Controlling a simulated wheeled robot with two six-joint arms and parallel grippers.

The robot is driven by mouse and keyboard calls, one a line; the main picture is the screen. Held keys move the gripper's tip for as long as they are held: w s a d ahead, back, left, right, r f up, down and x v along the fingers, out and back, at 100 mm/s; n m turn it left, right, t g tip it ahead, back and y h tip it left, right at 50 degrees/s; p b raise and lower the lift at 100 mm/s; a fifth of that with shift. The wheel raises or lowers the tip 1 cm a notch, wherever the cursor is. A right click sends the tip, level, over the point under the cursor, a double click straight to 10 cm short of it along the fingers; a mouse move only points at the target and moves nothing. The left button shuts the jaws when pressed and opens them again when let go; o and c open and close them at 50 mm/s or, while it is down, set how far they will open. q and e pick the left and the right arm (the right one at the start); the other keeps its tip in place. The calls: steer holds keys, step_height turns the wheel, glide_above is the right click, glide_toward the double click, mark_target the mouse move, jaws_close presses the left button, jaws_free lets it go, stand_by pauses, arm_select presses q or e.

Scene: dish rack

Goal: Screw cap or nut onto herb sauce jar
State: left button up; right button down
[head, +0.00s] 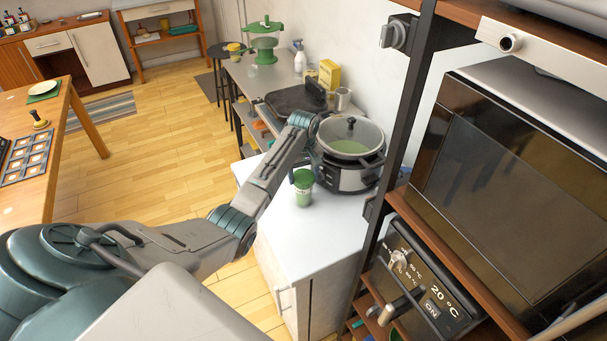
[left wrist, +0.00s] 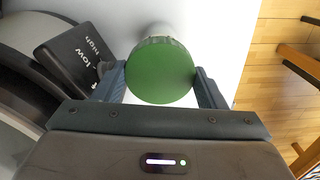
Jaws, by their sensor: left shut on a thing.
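My left gripper (left wrist: 160,76) is shut on a round green cap (left wrist: 160,70), with one finger on each side of its rim. In the left wrist view I look down on the cap's flat top; a pale, blurred piece of what seems to be the jar shows beyond its edge. In the head view the green herb sauce jar (head: 303,196) stands upright on the white counter, with the green cap (head: 303,177) at its top. The wrist partly hides the gripper there. I cannot tell whether the cap is threaded on. My right gripper is not in view.
A slow cooker (head: 345,174) with a glass lid stands close behind the jar; its control box (left wrist: 75,55) is near the left finger. A shelf rack with a microwave (head: 510,150) rises at right. The white counter (head: 310,240) in front of the jar is clear.

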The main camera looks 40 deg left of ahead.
arm_select(q)
steer(key=shift+f, duration=0.1)
steer(key=m, duration=0.4)
steer(key=shift+m, duration=0.3)
steer(key=m, duration=0.4)
steer(key=shift+m, duration=0.3)
steer(key=m, duration=0.4)
steer(key=shift+m, duration=0.3)
